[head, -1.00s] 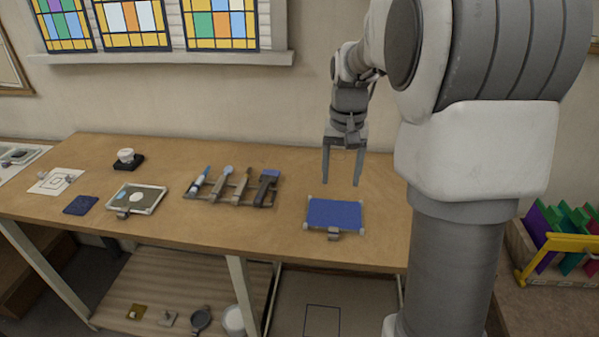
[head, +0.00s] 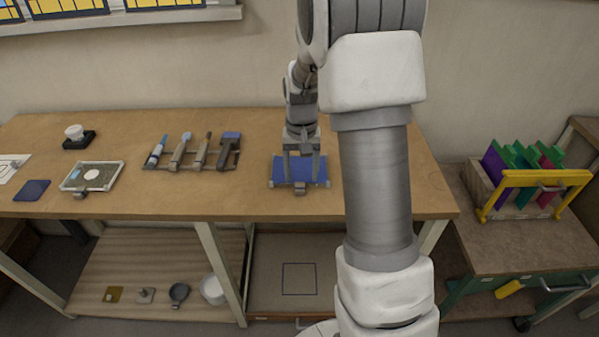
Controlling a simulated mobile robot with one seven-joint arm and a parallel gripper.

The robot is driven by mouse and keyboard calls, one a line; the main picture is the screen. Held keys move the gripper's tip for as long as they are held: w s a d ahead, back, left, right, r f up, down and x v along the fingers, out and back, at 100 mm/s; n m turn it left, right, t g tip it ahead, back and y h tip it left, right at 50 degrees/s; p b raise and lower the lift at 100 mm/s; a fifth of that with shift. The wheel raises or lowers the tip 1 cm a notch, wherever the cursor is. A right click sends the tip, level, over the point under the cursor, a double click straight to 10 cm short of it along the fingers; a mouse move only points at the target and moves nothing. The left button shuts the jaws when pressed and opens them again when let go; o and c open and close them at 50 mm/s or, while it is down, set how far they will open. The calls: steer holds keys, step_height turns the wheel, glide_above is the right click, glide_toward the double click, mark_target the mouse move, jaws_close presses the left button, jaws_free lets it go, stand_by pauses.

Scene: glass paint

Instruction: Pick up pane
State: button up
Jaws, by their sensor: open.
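A blue pane (head: 278,172) lies flat on the wooden workbench (head: 395,190), in a frame or holder with pale corners and a small grey block at its front edge. My gripper (head: 301,180) points down over it, open, with one finger toward the left and one toward the right. The blue surface shows between the fingers. I cannot tell whether the fingertips touch the pane or its holder.
Left of the pane is a rack of tools (head: 190,152), then a framed tray (head: 92,177) and a dark blue square (head: 32,190). At the right, a yellow-fronted rack (head: 535,180) holds coloured sheets on a cart. Bench space right of the pane is clear.

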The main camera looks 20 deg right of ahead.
mark_target(300, 187)
steer(key=f, duration=0.4)
steer(key=shift+w+a+f, duration=0.1)
steer(key=shift+w+f, duration=0.15)
steer(key=shift+f, duration=0.1)
jaws_close()
